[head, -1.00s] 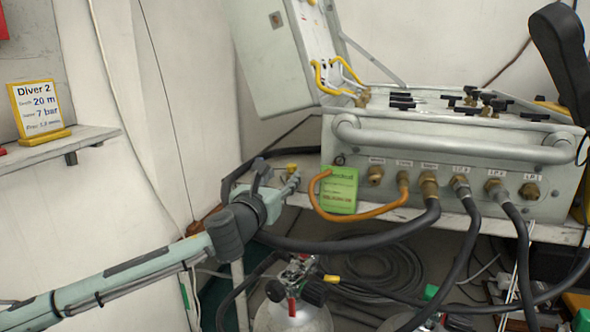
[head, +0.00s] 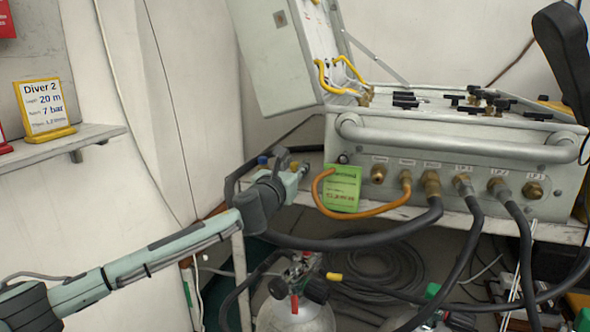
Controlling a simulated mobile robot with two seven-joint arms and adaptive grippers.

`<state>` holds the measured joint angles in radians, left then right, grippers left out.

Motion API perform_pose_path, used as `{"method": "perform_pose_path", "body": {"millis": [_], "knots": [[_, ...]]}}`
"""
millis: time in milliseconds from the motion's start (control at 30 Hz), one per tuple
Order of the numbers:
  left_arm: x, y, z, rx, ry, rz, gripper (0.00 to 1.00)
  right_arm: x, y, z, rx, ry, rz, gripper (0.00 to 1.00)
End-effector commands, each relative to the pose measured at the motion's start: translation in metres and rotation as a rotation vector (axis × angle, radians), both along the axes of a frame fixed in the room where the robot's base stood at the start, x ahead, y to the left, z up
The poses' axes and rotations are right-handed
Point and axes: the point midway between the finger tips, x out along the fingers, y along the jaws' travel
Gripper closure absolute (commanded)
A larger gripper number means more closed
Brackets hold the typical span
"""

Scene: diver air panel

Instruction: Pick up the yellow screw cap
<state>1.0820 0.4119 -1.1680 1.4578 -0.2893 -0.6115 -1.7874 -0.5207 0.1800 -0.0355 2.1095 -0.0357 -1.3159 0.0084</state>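My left gripper (head: 292,164) is at the left end of the bench, left of the grey air panel (head: 450,155). Its two dark fingertips are apart. A small yellow patch, which looks like the yellow screw cap (head: 293,165), shows between or just behind the fingertips. Most of it is hidden, and I cannot tell whether the fingers touch it. A small blue item (head: 262,160) shows just left of the gripper. My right gripper is not in view.
A green card (head: 342,188) and an orange hose (head: 372,212) are right of the gripper, at the panel's front. Black hoses hang below the bench (head: 470,220). A gas cylinder (head: 296,315) stands underneath. A shelf (head: 95,139) with a Diver 2 sign (head: 44,108) is at the left.

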Motion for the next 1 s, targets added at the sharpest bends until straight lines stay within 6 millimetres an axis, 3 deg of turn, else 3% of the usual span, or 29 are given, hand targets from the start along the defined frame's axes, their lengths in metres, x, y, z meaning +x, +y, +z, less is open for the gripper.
{"method": "perform_pose_path", "body": {"millis": [33,200,633,833,1000], "knots": [[0.000,0.000,0.000,0.000,0.000,0.000,0.81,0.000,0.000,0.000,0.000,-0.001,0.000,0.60],[0.000,0.000,0.000,0.000,0.000,0.000,1.00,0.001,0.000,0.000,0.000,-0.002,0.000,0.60],[0.001,0.002,0.005,0.001,-0.001,0.000,1.00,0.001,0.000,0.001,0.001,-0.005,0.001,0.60],[0.001,0.004,0.029,0.000,-0.003,0.000,1.00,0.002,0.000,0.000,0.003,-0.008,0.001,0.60],[0.001,0.004,0.060,0.001,-0.004,0.000,1.00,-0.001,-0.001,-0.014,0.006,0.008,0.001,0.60]]}}
